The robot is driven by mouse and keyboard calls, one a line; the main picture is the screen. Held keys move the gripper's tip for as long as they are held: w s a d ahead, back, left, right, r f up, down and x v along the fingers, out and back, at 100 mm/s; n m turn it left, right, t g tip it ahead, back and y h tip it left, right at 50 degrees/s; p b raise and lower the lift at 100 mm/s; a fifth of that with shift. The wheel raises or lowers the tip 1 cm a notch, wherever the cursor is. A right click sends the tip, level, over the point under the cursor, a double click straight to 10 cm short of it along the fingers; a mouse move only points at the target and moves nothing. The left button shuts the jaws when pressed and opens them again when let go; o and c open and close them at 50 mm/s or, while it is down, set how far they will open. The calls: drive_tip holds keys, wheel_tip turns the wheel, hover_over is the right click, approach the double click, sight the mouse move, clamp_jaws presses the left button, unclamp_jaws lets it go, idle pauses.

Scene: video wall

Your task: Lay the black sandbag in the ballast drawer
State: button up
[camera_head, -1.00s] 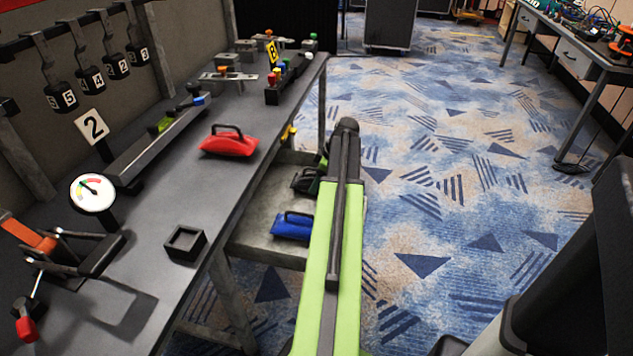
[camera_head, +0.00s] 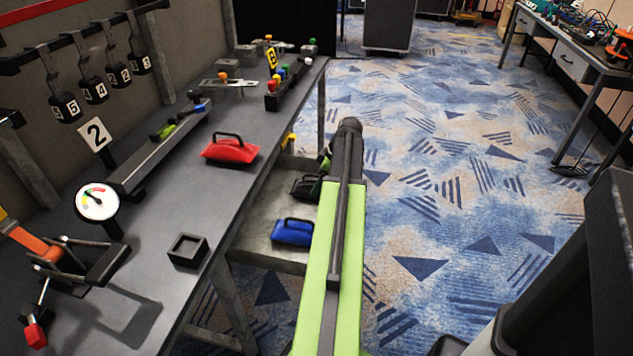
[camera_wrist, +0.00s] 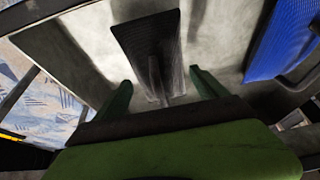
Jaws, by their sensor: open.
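The black sandbag (camera_head: 306,187) lies in the open grey drawer (camera_head: 258,232) under the bench, partly hidden by my arm in the head view. In the wrist view the black sandbag (camera_wrist: 140,38) lies flat on a pale grey surface, its handle toward me. My gripper (camera_wrist: 158,82) is open; its two green fingers stand apart on either side of the handle end. I cannot tell whether they touch the bag. My arm hides most of the gripper in the head view.
A blue sandbag (camera_head: 292,232) lies nearer in the drawer and at right in the wrist view (camera_wrist: 280,38). A red sandbag (camera_head: 230,149) and a small square black holder (camera_head: 188,250) sit on the bench top (camera_head: 215,195).

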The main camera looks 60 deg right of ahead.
drive_tip(key=p+v, duration=0.3)
drive_tip(key=v, duration=0.1)
drive_tip(key=p+v, duration=0.3)
drive_tip(key=v, duration=0.1)
drive_tip(key=shift+w+a+r+p, duration=0.1)
drive_tip(key=shift+r+p, duration=0.25)
drive_tip(key=shift+s+r+p, duration=0.25)
drive_tip(key=shift+r+p, duration=0.05)
drive_tip(key=shift+f, duration=0.1)
